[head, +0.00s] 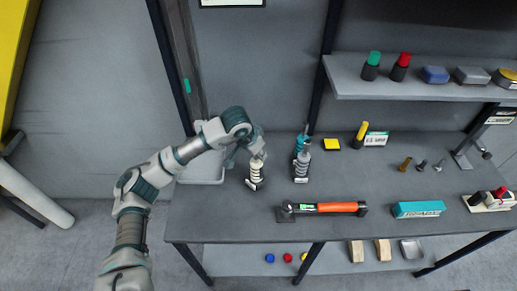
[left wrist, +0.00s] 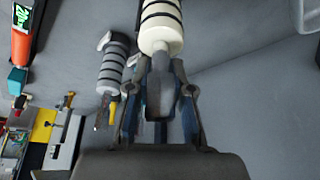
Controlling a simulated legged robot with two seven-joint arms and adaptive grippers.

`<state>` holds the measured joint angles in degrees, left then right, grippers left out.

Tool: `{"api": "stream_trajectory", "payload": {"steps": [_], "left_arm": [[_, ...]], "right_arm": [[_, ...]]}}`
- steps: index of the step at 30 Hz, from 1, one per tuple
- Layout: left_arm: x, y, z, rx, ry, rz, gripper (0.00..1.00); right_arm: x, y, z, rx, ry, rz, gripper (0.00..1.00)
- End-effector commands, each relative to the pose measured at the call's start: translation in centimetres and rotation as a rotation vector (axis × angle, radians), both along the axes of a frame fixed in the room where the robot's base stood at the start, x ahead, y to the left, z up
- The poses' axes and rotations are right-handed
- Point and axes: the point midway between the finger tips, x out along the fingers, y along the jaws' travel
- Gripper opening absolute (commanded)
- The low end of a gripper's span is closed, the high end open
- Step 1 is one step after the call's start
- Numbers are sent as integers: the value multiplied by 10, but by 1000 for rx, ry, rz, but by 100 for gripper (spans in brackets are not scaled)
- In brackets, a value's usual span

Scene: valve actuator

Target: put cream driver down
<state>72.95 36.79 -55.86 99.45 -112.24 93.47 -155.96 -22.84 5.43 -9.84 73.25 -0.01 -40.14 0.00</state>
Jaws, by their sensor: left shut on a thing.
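The cream driver (head: 256,174), with dark rings around its body, is upright at the left part of the grey table (head: 230,225). My left gripper (head: 257,151) is at its upper end and is shut on it. In the left wrist view the cream driver (left wrist: 161,25) extends away from my gripper's fingers (left wrist: 161,90). I cannot tell whether its lower end touches the table. A grey driver (head: 302,168) of similar shape stands to its right, and it also shows in the left wrist view (left wrist: 112,68). My right gripper is not in view.
An orange tool with a green display (head: 335,207) lies in front, with a teal box (head: 418,209) to its right. A pale bin (head: 203,170) is left of the cream driver. A yellow block (head: 332,144) is behind. A shelf (head: 425,92) overhangs the back right.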

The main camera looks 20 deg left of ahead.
Motion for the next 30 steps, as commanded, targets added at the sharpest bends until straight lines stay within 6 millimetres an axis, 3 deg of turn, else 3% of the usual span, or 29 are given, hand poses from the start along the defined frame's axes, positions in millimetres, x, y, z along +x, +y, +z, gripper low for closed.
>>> {"api": "stream_trajectory", "payload": {"steps": [10, 11, 13, 23, 30], "left_arm": [[1, 0, -5, -2, -8, 0, 0], [0, 0, -8, 1, -2, -1, 28], [0, 0, -8, 0, -1, 0, 46], [0, 0, -7, 0, -1, 0, 46], [-11, 8, 28, 0, -6, 0, 46]], "right_arm": [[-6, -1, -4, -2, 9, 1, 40], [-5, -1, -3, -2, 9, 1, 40], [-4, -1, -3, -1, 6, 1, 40], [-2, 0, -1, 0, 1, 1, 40], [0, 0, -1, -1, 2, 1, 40]]}}
